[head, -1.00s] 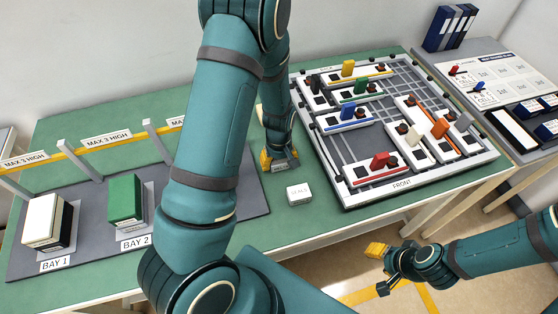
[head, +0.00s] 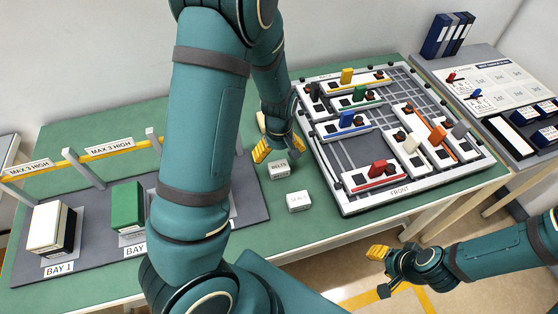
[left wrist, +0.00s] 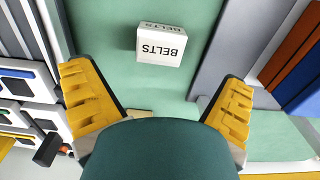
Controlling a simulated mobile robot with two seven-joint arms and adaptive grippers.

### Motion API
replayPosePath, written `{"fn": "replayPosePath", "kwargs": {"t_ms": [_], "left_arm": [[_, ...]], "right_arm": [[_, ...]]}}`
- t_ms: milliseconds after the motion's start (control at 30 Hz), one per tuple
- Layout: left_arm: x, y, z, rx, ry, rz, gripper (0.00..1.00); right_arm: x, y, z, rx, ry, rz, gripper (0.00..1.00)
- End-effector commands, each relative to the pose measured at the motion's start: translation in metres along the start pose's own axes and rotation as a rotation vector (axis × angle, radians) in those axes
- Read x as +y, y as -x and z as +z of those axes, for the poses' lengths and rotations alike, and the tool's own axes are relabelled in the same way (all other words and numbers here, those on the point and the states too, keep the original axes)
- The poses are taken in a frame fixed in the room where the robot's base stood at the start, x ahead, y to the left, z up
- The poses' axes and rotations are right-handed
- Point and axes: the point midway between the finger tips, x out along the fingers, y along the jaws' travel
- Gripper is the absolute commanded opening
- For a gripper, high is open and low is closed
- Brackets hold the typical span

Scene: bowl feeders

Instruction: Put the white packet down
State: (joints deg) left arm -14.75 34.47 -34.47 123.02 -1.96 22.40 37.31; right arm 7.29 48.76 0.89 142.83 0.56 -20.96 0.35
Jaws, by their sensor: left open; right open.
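A white packet marked BELTS (head: 279,170) lies on the green bench top, between the grey bay mat and the white frame. It also shows in the left wrist view (left wrist: 161,44), resting on the green surface. My left gripper (head: 279,150) is open just above and behind this packet. In the left wrist view its yellow fingers stand wide apart, clear of the packet. A second white packet (head: 299,201), its label too small to read surely, lies just in front. My right gripper (head: 379,271) is open and empty, out past the bench's front edge.
The white frame (head: 409,191) with coloured-handled blocks stands to the right. On the left, the grey mat (head: 100,262) carries a white box (head: 46,228) in bay 1 and a green box (head: 127,207) in bay 2, below a yellow MAX 3 HIGH bar (head: 104,148).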

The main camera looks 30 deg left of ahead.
Motion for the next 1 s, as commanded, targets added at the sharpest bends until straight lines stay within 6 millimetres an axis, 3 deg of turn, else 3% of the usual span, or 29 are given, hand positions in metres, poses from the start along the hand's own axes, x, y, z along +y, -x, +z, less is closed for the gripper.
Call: {"fn": "replayPosePath", "kwargs": {"t_ms": [100, 300, 1000], "left_arm": [[0.001, 0.024, 0.000, 0.001, 0.000, 0.002, 0.98], [0.000, 0.042, 0.000, 0.000, 0.000, 0.000, 0.98], [0.000, 0.051, 0.000, -0.001, 0.001, -0.001, 0.98]], "right_arm": [[-0.003, 0.007, -0.003, 0.006, -0.002, 0.001, 0.47], [-0.004, 0.010, -0.005, 0.011, -0.003, 0.001, 0.47], [-0.006, 0.016, -0.006, 0.011, -0.003, 0.001, 0.47]]}}
